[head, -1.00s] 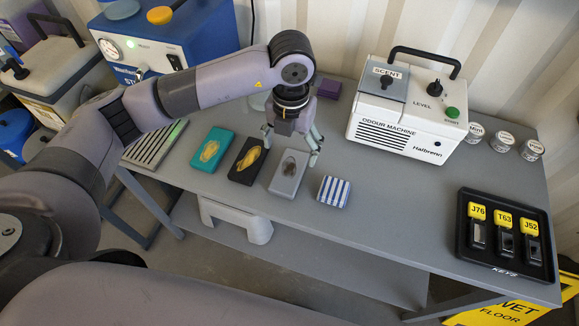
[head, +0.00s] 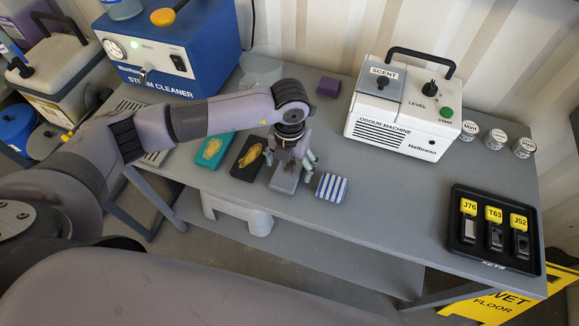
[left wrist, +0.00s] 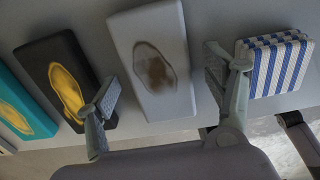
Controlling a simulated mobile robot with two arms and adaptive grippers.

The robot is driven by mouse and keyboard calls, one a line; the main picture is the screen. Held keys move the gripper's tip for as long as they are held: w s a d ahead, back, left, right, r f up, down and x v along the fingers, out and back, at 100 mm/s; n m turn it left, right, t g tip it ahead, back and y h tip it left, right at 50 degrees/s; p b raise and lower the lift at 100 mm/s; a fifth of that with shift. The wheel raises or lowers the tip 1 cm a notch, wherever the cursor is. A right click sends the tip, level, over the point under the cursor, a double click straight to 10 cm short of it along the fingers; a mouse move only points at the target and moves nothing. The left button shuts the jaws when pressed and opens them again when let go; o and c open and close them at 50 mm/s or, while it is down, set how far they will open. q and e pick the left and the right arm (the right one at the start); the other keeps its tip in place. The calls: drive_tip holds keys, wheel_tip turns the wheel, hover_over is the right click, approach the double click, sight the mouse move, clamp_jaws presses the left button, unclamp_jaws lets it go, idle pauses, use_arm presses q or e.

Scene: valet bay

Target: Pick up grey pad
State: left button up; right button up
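The grey pad (head: 285,181) lies on the grey table between a black pad and a striped block. In the left wrist view the grey pad (left wrist: 150,40) shows a dark brown oval stain. My left gripper (head: 291,160) is right over the grey pad and hides part of it. In the left wrist view the left gripper (left wrist: 165,95) has its fingers spread, one toward each long side of the pad. No contact with the pad can be made out. My right gripper is not in either view.
The black pad (head: 241,168) with a yellow patch and the striped block (head: 331,187) are close on either side. A teal pad (head: 205,160) lies further left. The odour machine (head: 405,120) stands behind right; the key tray (head: 480,255) is far right. The table middle is clear.

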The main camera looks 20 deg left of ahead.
use_arm(q)
drive_tip(key=c, duration=1.3)
drive_tip(key=shift+r, duration=0.1)
